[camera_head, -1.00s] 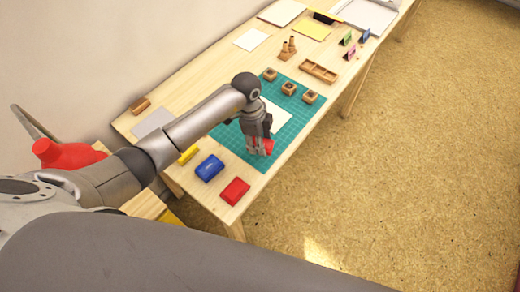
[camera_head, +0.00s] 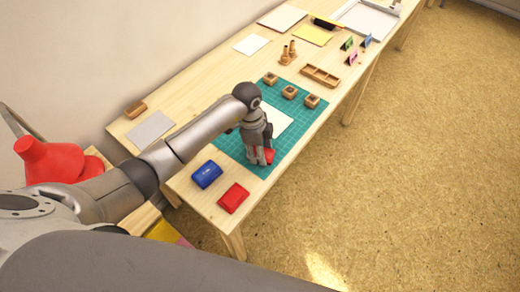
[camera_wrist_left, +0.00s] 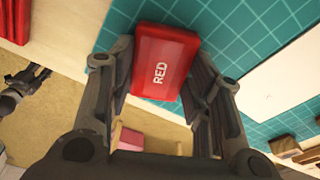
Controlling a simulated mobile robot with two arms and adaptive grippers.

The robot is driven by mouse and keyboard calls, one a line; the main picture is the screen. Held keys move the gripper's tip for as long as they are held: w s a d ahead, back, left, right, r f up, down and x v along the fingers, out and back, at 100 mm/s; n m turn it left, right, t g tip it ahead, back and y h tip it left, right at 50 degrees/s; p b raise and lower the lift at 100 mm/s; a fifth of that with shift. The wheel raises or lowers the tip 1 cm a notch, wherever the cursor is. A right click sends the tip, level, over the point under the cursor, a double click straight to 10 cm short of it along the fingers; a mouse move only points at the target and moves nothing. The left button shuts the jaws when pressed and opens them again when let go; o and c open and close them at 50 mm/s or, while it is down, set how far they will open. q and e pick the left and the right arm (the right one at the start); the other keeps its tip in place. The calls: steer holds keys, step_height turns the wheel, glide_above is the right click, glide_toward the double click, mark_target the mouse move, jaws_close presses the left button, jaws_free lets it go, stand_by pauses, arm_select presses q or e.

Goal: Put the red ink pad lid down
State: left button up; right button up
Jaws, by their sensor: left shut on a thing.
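My left gripper (camera_head: 262,157) points down over the near end of the green cutting mat (camera_head: 233,150). It is shut on the red ink pad lid (camera_wrist_left: 162,62), which is marked "RED" and sits between both fingers in the left wrist view. In the head view only a small red part of the lid (camera_head: 269,154) shows beside the fingers, low over or on the mat; I cannot tell whether it touches. A red ink pad (camera_head: 233,198) lies on the bare wood near the table's front corner. My right gripper is not in view.
A blue ink pad (camera_head: 206,174) lies left of the red pad. A white sheet (camera_head: 280,118) and several wooden stamps (camera_head: 289,91) are on the mat. A wooden tray (camera_head: 320,75) stands farther back. The mat's near right part is clear.

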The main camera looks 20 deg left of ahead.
arm_select(q)
steer(key=o, duration=0.7)
steer(key=shift+o, duration=0.2)
step_height(320, 180, up, 12)
steer(key=a+b, duration=0.1)
steer(key=shift+a, duration=0.4)
